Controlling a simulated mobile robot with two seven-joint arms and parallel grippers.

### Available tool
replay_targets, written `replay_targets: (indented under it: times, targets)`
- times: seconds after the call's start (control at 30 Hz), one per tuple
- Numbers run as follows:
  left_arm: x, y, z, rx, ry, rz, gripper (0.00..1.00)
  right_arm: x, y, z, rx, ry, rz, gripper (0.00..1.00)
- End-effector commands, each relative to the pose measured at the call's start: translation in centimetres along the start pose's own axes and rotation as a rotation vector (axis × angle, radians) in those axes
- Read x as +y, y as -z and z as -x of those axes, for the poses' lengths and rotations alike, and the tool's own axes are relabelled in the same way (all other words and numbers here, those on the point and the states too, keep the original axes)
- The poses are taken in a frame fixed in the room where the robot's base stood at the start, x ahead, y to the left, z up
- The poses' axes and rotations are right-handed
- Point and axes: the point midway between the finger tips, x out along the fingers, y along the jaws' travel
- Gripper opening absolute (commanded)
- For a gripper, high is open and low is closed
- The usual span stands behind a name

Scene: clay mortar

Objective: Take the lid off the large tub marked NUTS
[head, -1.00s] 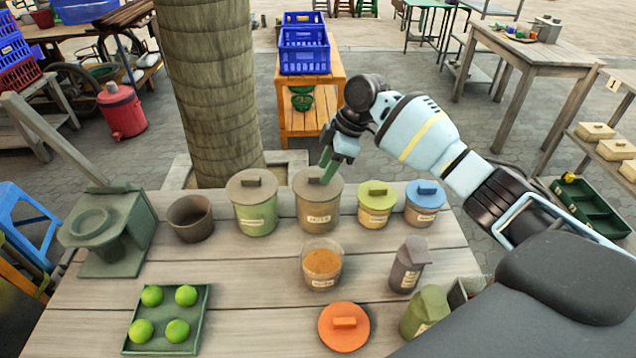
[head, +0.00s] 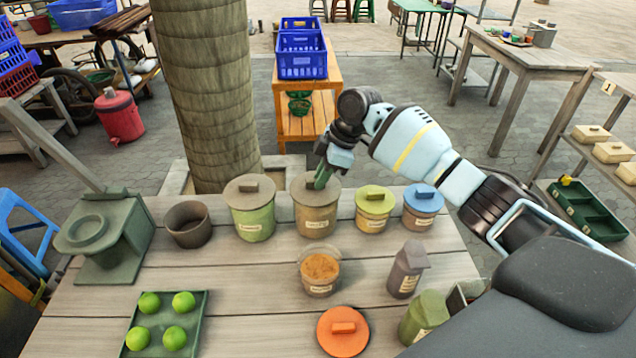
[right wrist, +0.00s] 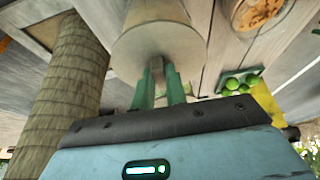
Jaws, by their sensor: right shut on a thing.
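Two large tubs with grey-brown lids stand side by side at the back of the table. One is a brown tub (head: 316,222), the other a green tub (head: 254,222); their labels are too small to read surely. My right gripper (head: 319,182) is at the top of the brown tub, its green fingers shut on the knob of that lid (head: 301,193). In the right wrist view the fingers (right wrist: 160,75) close around the knob, with the round lid (right wrist: 145,38) beyond. The lid sits on the tub's rim. My left gripper is not in view.
A yellow-lidded tub (head: 373,212) and a blue-lidded tub (head: 424,209) stand close on the right. A brown open pot (head: 188,228) is left. An open jar (head: 319,274), an orange lid (head: 343,332) and a tray of green fruit (head: 190,342) are nearer. Bare boards lie between.

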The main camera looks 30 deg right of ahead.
Motion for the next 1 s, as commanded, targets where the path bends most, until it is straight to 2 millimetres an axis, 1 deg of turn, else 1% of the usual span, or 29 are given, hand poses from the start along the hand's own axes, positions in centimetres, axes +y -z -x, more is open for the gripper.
replay_targets:
  times: [0.17,0.27,0.43,0.5,0.67,1.0]
  targets:
    - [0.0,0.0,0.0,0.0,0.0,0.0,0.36,0.1,0.3,0.6,0.001,-0.001,0.001,0.0]
    - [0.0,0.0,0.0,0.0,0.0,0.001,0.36,0.1,0.6,1.3,0.002,-0.002,0.001,0.0]
    - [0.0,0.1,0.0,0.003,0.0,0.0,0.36,0.1,1.5,3.6,0.003,-0.003,0.002,0.0]
    - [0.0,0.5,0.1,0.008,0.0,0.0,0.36,-0.9,1.3,3.4,0.0,0.001,0.003,0.0]
    - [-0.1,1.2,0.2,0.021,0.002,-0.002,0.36,-3.4,1.0,3.9,0.001,-0.001,0.005,0.0]
    - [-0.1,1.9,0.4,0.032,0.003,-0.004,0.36,-10.0,0.3,4.8,-0.001,0.0,0.004,0.0]
